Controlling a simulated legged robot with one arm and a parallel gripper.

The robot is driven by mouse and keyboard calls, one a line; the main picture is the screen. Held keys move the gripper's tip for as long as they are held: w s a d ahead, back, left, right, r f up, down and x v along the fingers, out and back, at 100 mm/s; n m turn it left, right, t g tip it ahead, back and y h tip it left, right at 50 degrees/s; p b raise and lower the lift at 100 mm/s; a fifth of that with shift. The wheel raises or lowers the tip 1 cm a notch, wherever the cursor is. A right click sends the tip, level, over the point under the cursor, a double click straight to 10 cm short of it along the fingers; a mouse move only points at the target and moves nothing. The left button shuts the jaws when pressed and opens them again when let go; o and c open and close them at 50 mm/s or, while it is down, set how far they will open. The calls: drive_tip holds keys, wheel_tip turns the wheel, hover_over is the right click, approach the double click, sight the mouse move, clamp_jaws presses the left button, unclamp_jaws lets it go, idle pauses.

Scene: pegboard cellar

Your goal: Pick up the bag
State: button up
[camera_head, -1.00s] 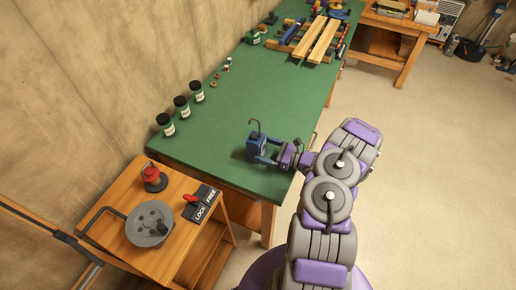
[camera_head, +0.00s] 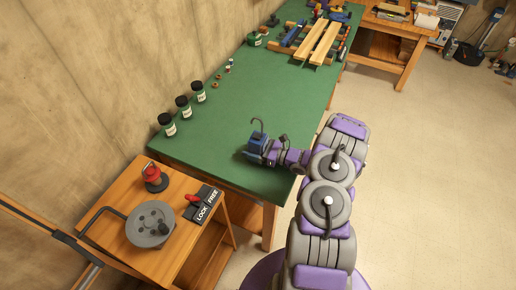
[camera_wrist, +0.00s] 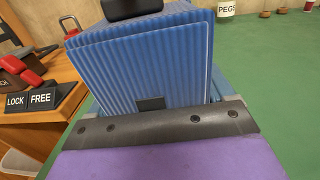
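I see no thing that is plainly a bag. A blue ribbed block (camera_wrist: 150,65) fills the middle of the wrist view, close against the dark palm edge of my gripper. In the head view the block (camera_head: 257,145) is over the green bench near its front edge, with a thin dark hook (camera_head: 258,121) standing up from it. My gripper (camera_head: 264,152) is at this block. Blue-grey parts show at both lower sides of the block in the wrist view. The fingertips are hidden, so I cannot tell whether they grip it.
The green bench (camera_head: 240,100) is mostly clear. Several dark jars (camera_head: 183,106) stand along the wall side. Wooden boards (camera_head: 318,42) lie at the far end. A wooden cart (camera_head: 180,255) at lower left carries a grey wheel (camera_head: 150,224), a red-topped part (camera_head: 153,178) and a LOCK/FREE lever (camera_head: 203,204).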

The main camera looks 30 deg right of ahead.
drive_tip(key=shift+c, duration=1.4)
drive_tip(key=shift+d, duration=0.1)
drive_tip(key=c, duration=0.3)
drive_tip(key=shift+d, duration=0.15)
